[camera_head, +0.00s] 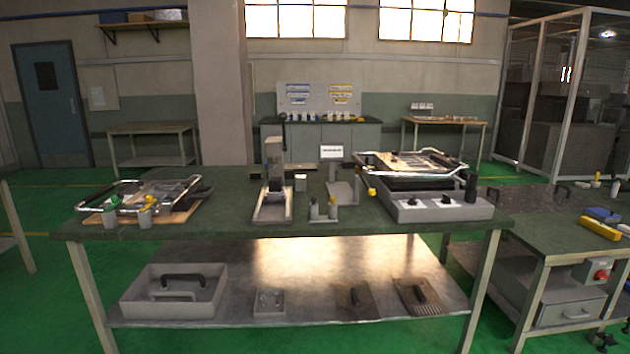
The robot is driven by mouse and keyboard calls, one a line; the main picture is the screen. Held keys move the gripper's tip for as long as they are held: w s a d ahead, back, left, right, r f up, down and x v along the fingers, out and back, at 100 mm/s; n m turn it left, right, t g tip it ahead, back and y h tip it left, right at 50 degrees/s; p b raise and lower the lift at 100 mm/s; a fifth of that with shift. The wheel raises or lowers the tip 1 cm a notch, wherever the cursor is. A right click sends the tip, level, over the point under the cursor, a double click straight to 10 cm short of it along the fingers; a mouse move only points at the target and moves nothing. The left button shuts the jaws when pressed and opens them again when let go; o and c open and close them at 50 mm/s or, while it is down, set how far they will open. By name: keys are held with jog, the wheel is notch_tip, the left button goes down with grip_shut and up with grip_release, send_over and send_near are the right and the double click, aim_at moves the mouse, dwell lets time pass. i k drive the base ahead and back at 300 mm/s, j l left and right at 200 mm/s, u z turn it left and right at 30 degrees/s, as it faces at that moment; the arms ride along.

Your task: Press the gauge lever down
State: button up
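A grey upright fixture (273,180) stands at the middle of the green workbench (235,222) and looks like the gauge. A thin dark lever (284,128) stands up at its top right and appears raised. Its joint and exact angle are too small to tell. The fixture has a long low base reaching toward the front of the bench. My gripper is not in view, and nothing is seen touching the lever.
A wire-framed fixture (150,200) stands on the bench's left. A grey unit with knobs (435,207) sits at the right. Small holders (323,211) stand just right of the gauge. The lower shelf (330,265) holds a grey bin (172,296). Bare bench lies between the left fixture and gauge.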

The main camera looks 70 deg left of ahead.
aim_at(371, 192)
jog(key=u, duration=2.65)
